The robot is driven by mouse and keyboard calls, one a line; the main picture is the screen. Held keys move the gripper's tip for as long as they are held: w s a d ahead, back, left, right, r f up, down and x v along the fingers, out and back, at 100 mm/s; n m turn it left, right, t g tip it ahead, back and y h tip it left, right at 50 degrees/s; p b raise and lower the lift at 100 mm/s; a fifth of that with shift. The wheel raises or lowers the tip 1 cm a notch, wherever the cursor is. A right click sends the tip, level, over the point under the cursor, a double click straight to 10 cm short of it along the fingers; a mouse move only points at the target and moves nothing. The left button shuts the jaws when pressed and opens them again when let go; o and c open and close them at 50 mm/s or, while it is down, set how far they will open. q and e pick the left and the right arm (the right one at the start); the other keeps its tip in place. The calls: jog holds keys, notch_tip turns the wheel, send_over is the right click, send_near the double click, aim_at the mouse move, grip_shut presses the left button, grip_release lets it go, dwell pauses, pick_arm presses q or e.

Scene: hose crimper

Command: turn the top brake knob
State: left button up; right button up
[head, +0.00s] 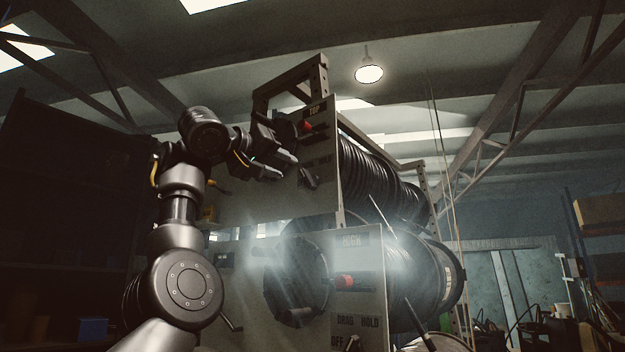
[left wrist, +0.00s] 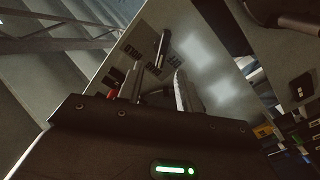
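The top panel (head: 245,200) carries a "TOP" label and a red knob or handle. Below that is the top brake knob (head: 308,178), dark and lever-shaped, beside "DRAG" and "HOLD" lettering. It also shows in the left wrist view as a dark lever (left wrist: 161,46) standing among the labels. My left gripper (head: 284,149) is in front of the top panel, left of and above the brake knob in the head view. Its two fingers (left wrist: 160,88) are spread with a gap between them, and the knob appears beyond the gap, apart from the fingers. My right gripper is not in view.
A red handle (head: 307,126) sticks out just above the brake knob, close to my left fingers. The lower panel (head: 365,315) has its own red handle (head: 346,281) and brake knob (head: 352,342). Large hose reels (head: 380,182) stand behind the panels. A dark shelf is at the left.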

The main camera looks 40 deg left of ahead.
aim_at(304, 177)
pick_arm(q)
jog(key=w+p, duration=0.2)
jog(key=w, duration=0.1)
jog(key=w+p, duration=0.5)
jog(key=w, duration=0.1)
jog(key=shift+a+r, duration=0.2)
jog(key=shift+a, duration=0.2)
jog(key=shift+w+f+p, duration=0.1)
jog(key=shift+w+p, duration=0.25)
jog(key=shift+p, duration=0.1)
jog(key=shift+w+f, duration=0.1)
jog(key=shift+w, duration=0.05)
jog(key=c, duration=0.6)
